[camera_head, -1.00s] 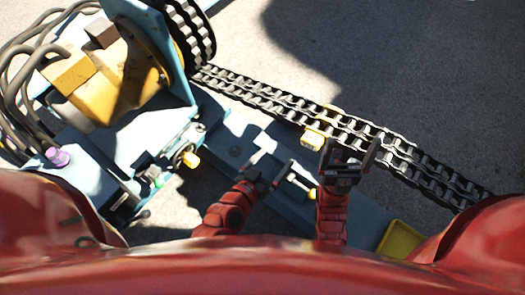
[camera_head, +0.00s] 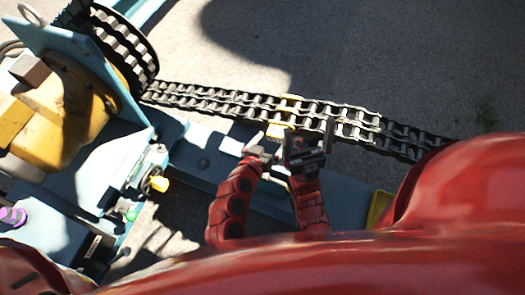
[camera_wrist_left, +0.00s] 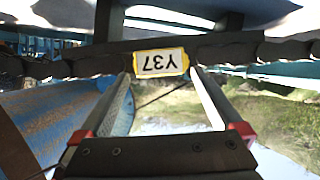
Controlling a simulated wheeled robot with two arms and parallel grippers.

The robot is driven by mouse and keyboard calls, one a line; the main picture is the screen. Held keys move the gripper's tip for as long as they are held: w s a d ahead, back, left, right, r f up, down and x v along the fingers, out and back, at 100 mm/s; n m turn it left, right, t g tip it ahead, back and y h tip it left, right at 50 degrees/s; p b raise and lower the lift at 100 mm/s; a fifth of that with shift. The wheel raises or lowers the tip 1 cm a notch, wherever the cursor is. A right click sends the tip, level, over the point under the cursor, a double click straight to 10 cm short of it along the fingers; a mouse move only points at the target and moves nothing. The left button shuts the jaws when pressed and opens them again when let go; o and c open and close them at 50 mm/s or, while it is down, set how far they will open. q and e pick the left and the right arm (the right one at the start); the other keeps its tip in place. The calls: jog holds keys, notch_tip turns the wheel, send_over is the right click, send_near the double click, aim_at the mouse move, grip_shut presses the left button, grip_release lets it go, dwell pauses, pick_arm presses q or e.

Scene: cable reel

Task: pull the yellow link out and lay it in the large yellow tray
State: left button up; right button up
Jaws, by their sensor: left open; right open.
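The yellow link (camera_head: 278,130) is part of the dark double-strand chain (camera_head: 210,98), with another yellow part (camera_head: 290,102) showing on the chain's far side. My right gripper (camera_head: 309,142) is open at the chain, just right of the link. A yellow tray edge (camera_head: 378,208) shows at lower right, mostly hidden by my red body.
The chain runs from the reel (camera_head: 125,50) at upper left towards the right. A blue beam (camera_head: 205,160) lies below the chain. Open concrete lies beyond the chain.

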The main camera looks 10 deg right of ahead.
pick_arm(q)
jog(key=shift+x, duration=1.5)
grip_shut()
jog(key=s+a+b, duration=0.1)
jog(key=s+a, duration=0.7)
jog(key=s, duration=0.4)
jog(key=shift+s+a, duration=0.4)
dwell(0.8)
jog(key=shift+r, duration=0.1)
notch_tip(320, 180, up, 9)
jog(key=p, duration=0.8)
dwell(0.4)
